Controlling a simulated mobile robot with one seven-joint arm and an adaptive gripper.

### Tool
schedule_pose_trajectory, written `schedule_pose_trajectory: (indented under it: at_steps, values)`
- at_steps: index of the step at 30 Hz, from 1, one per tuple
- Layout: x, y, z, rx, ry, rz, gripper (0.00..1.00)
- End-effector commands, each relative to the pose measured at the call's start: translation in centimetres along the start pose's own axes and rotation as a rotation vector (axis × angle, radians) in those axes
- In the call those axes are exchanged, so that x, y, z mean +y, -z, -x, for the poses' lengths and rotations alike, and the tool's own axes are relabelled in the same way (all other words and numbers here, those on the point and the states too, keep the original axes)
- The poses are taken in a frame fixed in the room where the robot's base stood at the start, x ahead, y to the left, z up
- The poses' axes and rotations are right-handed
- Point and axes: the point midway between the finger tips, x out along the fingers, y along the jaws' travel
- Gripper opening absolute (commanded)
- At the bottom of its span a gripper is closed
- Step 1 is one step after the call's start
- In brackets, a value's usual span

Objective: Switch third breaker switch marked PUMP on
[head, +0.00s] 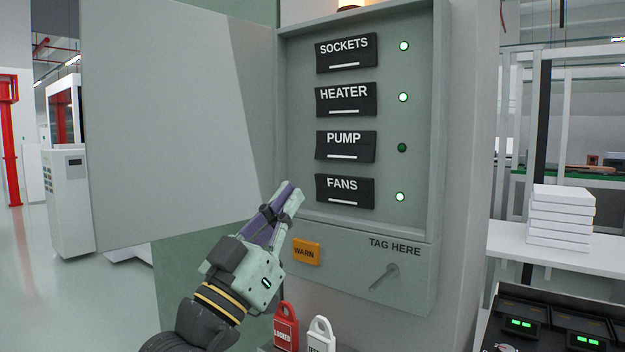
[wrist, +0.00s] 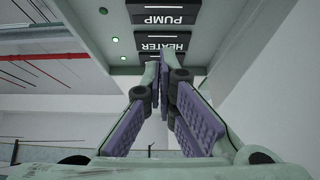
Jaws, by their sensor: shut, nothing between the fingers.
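The PUMP switch (head: 345,146) is a black rocker, third from the top in the open grey breaker box. The lamp (head: 402,147) beside it is dark green, while the lamps beside SOCKETS (head: 346,53), HEATER (head: 346,99) and FANS (head: 345,190) are lit. My gripper (head: 294,192) is shut and empty, below and left of the FANS switch in the head view. In the wrist view the PUMP switch (wrist: 165,14) shows upside down at the top, beyond the shut fingertips (wrist: 164,60). I cannot tell whether the fingers touch anything.
The box door (head: 175,120) stands open to the left. Below the box are an orange WARN label (head: 306,252), a TAG HERE hook (head: 384,277), a red lock (head: 286,328) and a white lock (head: 321,335). White boxes (head: 560,215) are stacked on the right.

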Motion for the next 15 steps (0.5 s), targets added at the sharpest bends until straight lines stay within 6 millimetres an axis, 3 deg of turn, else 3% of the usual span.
schedule_pose_trajectory:
  at_steps: [12, 15]
  values:
    - [0.2, 0.4, -8.7, 0.001, -0.004, 0.004, 0.00]
    - [0.1, -0.3, -10.2, -0.002, -0.002, 0.005, 0.00]
